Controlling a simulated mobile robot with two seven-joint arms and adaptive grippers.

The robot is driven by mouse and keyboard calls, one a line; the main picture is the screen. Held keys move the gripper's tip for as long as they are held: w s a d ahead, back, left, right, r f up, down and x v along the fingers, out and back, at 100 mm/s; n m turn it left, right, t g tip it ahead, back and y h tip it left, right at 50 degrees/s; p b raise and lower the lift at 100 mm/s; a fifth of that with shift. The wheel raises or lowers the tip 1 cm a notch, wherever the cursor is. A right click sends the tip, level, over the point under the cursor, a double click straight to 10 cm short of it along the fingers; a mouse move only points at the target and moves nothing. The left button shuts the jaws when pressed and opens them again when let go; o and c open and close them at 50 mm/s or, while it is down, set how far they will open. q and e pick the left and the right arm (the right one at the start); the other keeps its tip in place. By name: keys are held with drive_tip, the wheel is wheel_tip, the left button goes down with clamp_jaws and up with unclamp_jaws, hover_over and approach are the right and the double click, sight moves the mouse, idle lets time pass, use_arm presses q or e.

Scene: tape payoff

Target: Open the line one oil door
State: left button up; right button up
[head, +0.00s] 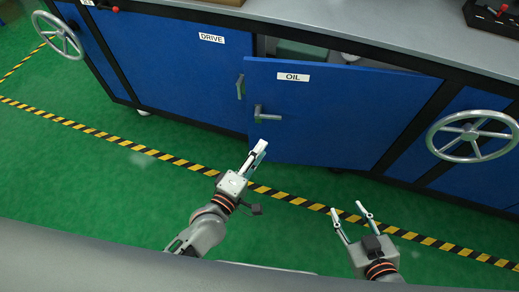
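The blue oil door (318,120) carries a white label reading OIL. It stands partly ajar, its left edge swung out from the cabinet, with a gap along its top and left side. A metal handle (266,115) sticks out near its left edge. My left gripper (258,150) is in front of the door's lower left part, below the handle and apart from it. Its fingers look close together with nothing visible between them. My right gripper (348,211) is open and empty, over the floor to the lower right of the door.
The drive door (185,55) is closed left of the oil door, with its own handle (240,87). Handwheels stand at right (470,136) and far left (60,37). A grey worktop (330,30) runs above. Yellow-black tape (290,198) crosses the open green floor.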

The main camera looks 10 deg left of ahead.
drive_tip(key=shift+w+r, duration=0.1)
drive_tip(key=shift+r, duration=0.2)
